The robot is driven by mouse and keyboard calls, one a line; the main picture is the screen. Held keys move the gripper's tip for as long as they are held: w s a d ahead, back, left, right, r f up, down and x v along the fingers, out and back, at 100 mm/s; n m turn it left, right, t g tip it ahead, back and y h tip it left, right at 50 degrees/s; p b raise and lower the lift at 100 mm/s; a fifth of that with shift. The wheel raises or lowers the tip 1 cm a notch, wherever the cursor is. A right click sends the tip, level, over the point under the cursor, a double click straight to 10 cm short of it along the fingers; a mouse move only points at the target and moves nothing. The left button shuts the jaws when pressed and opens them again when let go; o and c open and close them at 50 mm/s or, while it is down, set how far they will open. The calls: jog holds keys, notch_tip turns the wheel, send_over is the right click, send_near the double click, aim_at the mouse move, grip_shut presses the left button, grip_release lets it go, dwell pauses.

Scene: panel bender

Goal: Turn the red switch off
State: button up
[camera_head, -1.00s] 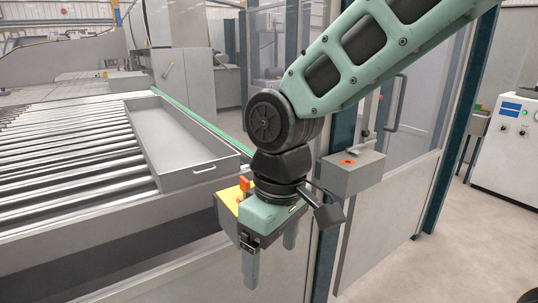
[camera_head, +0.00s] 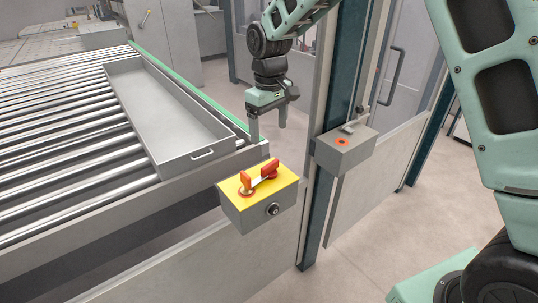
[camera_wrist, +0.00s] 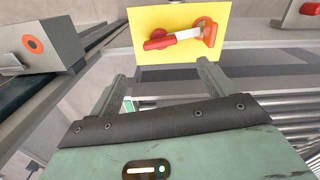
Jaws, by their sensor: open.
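The red switch (camera_head: 260,180) lies on the yellow top of a grey box (camera_head: 240,217) at the end of the roller table. It has a red-orange grip, a pale bar and a second red part. In the wrist view the switch (camera_wrist: 180,36) shows whole on its yellow face, beyond my fingertips. My gripper (camera_head: 268,134) points down past the far side of the box in the head view. Its two fingers are spread, with nothing between them in the wrist view (camera_wrist: 161,72). It appears apart from the switch.
A second grey box (camera_head: 345,157) with an orange-red round button is mounted on the post to the right. The roller table (camera_head: 75,140) carries a long grey tray (camera_head: 170,163) at left. Dark posts and glass panels stand behind.

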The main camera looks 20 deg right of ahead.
aim_at(269, 163)
notch_tip(269, 163, down, 11)
jog(key=p, duration=0.3)
jog(key=shift+r, duration=0.1)
jog(key=c, duration=1.4)
